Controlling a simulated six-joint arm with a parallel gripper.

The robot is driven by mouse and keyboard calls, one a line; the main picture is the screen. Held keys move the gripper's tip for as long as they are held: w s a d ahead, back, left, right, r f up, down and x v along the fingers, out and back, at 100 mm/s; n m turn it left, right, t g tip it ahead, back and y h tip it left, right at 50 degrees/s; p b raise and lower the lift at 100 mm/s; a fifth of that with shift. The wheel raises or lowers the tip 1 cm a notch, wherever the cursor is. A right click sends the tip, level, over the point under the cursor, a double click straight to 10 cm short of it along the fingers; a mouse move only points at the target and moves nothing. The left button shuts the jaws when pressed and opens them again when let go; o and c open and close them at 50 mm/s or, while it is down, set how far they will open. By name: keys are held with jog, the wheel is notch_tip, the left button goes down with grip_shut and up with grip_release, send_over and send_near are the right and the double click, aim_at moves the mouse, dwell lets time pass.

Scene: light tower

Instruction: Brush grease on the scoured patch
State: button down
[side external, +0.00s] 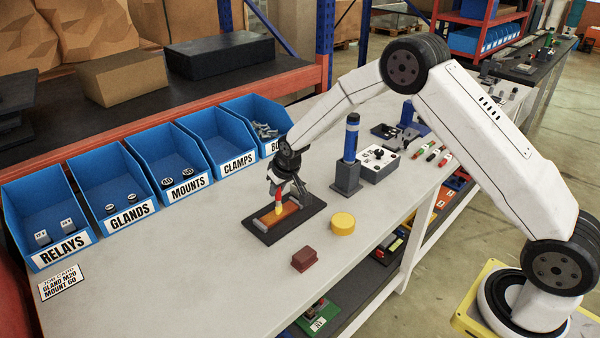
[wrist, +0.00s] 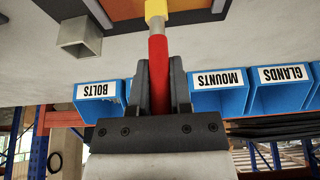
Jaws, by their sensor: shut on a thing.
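My gripper (side external: 277,187) points down over the dark base plate (side external: 311,221), shut on the red handle of a brush (wrist: 158,70). The brush has a metal ferrule and a yellow tip (side external: 278,209). In the side view the tip is at the copper-orange plate (side external: 290,213) on the base; whether it touches cannot be told. In the wrist view the yellow end lies against the orange plate (wrist: 122,8) at the top edge. A scoured patch cannot be clearly told apart. A round yellow tin (side external: 342,224) stands to the right of the base.
A dark red block (side external: 304,259) lies in front on the bench. Blue labelled bins (side external: 185,150) line the back. A blue-and-black tower (side external: 351,145) on a grey stand and a grey control box (side external: 379,164) stand to the right. The front left bench is clear except for a card (side external: 61,282).

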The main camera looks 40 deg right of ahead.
jog(key=shift+d, duration=2.75)
jog(key=shift+a, duration=5.7)
notch_tip(320, 180, up, 8)
jog(key=shift+d, duration=0.15)
jog(key=shift+f, duration=3.55)
jog(key=shift+d+f, duration=0.2)
jog(key=shift+d, duration=0.65)
jog(key=shift+d+f, duration=0.15)
jog(key=shift+d, duration=0.7)
jog(key=shift+a+f, duration=0.1)
jog(key=shift+a, duration=1.55)
notch_tip(320, 180, up, 8)
